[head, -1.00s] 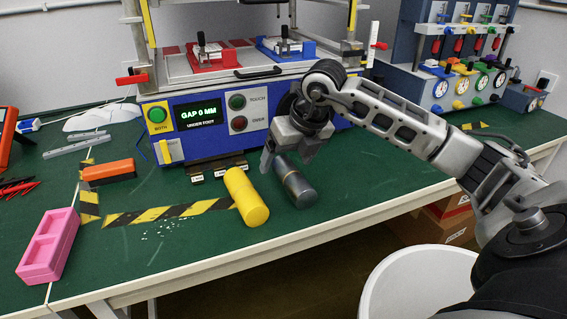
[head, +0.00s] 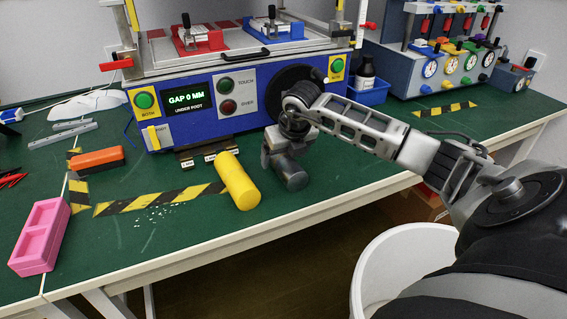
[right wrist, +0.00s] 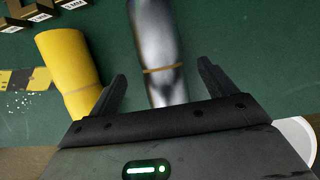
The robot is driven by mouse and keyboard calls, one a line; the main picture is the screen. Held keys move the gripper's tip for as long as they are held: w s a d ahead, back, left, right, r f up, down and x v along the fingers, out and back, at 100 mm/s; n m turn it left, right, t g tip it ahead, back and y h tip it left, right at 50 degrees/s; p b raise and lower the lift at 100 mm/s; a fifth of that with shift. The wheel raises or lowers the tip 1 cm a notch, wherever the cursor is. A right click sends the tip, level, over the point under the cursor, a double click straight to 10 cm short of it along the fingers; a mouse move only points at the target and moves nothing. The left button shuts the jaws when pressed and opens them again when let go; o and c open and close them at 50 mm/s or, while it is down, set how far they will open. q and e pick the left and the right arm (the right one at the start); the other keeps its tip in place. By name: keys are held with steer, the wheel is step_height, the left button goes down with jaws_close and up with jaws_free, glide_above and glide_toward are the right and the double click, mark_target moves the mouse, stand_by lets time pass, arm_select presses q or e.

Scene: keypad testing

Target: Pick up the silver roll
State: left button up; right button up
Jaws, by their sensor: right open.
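The silver roll (head: 291,177) lies on the green table, partly hidden under my right gripper in the head view. In the right wrist view the silver roll (right wrist: 157,50) is a shiny grey cylinder with a thin brownish band, lying between the fingers' lines. My right gripper (head: 279,160) is over the roll. Its two fingers show apart in the right wrist view (right wrist: 160,88), one on each side of the roll, with gaps between finger and roll. I cannot tell how far down the fingertips reach. My left gripper is not in view.
A yellow roll (head: 237,182) lies close to the left of the silver roll. The blue test machine (head: 205,125) stands behind. A pink block (head: 40,237) and an orange block (head: 96,160) lie at left. The table's front edge is near; a white bin (head: 405,265) stands below.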

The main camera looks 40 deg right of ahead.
mark_target(285, 156)
steer(key=x, duration=0.3)
steer(key=shift+w+d+f, duration=0.1)
steer(key=shift+d+f, duration=0.05)
steer(key=shift+f, duration=0.15)
steer(key=c, duration=1)
steer(key=shift+c, duration=0.2)
